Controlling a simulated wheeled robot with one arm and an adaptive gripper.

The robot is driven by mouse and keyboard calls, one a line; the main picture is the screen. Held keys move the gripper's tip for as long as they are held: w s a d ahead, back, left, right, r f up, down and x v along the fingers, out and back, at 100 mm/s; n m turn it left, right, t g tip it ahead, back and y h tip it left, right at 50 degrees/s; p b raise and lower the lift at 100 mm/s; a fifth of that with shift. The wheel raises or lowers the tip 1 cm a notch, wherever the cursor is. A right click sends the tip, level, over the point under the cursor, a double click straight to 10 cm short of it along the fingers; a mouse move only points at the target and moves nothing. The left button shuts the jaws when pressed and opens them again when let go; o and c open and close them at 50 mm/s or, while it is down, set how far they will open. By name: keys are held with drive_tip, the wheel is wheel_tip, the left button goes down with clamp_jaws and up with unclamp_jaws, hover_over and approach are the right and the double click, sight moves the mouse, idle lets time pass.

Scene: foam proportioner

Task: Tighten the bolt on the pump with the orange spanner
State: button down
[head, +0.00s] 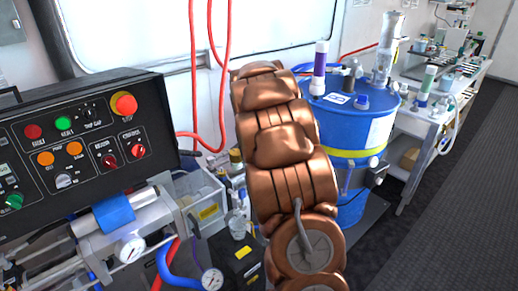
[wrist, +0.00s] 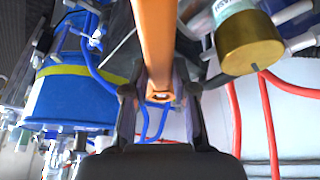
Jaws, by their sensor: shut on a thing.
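The orange spanner (wrist: 155,45) is in the wrist view, running from the top edge down to between the dark fingers of my gripper (wrist: 160,88). My gripper is shut on it near its lower end, which has a small slot. The spanner's far end is out of frame. In the head view my copper-coloured arm hides the gripper and the spanner. A metal cylinder assembly with a blue band (head: 114,212) and a gauge is at the lower left of the head view; I cannot tell whether it is the pump. I cannot make out the bolt.
A black control panel (head: 70,140) stands at the left. A blue drum (head: 345,205) with a yellow band stands right of my arm and shows in the wrist view (wrist: 75,105). Red hoses (head: 192,70) hang behind. A brass cylinder (wrist: 250,50) is close beside the spanner.

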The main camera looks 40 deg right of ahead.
drive_tip(key=shift+w+a+r+m, duration=0.15)
drive_tip(key=shift+w+r+m, duration=0.05)
drive_tip(key=shift+w+m, duration=0.3)
drive_tip(key=shift+w+a+m+g+h+b, duration=0.35)
drive_tip(key=shift+m+g+h+b, duration=0.1)
drive_tip(key=shift+m, duration=0.55)
drive_tip(key=shift+w+f+m+b, duration=0.2)
drive_tip(key=shift+m+b, duration=0.1)
drive_tip(key=shift+m, duration=0.2)
drive_tip(key=shift+w+a+r+m+g, duration=0.15)
drive_tip(key=shift+w+r+m+g, duration=0.1)
drive_tip(key=shift+m, duration=0.15)
